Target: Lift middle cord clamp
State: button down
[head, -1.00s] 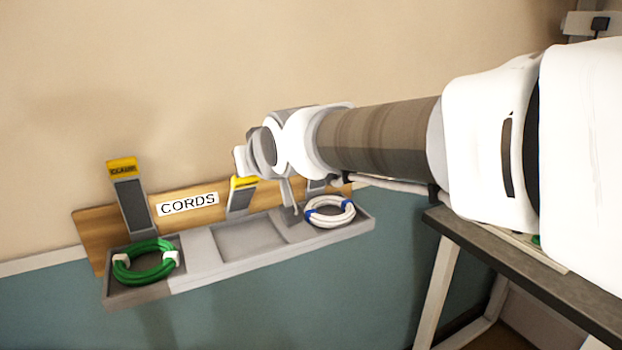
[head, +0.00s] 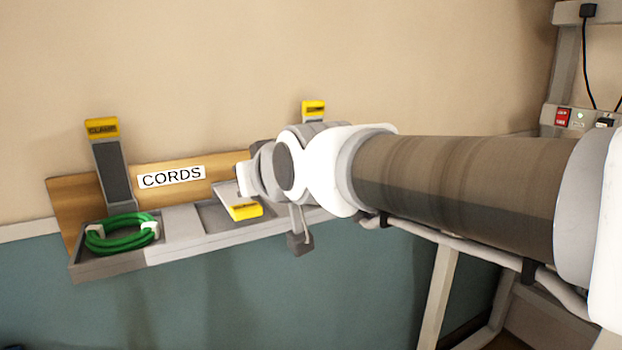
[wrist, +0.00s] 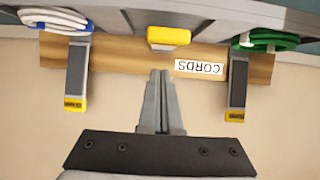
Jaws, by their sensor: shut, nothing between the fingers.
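The middle cord clamp (head: 243,209) has a yellow tip and is folded down over the middle compartment of the cord tray. In the wrist view its yellow end (wrist: 168,36) shows beyond my fingertips, with a gap between them in the picture. My gripper (head: 300,243) is shut and empty, to the right of the middle clamp in the head view. Its closed fingers (wrist: 161,73) also show in the wrist view. The left clamp (head: 110,165) stands raised above a green cord coil (head: 122,234). The right clamp (head: 313,108) is also raised, mostly hidden by my arm.
The tray (head: 110,265) runs along a wooden board (head: 75,205) with a CORDS label (head: 172,177). A white cord coil (wrist: 55,19) shows in the wrist view. A bench leg (head: 437,297) and a power strip (head: 578,119) are at the right.

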jog(key=shift+s, duration=0.1)
jog(key=shift+s+d+f+b, duration=0.15)
jog(key=shift+s+d+b, duration=0.3)
jog(key=shift+s, duration=0.15)
jog(key=shift+s+f, duration=0.1)
jog(key=shift+f, duration=0.05)
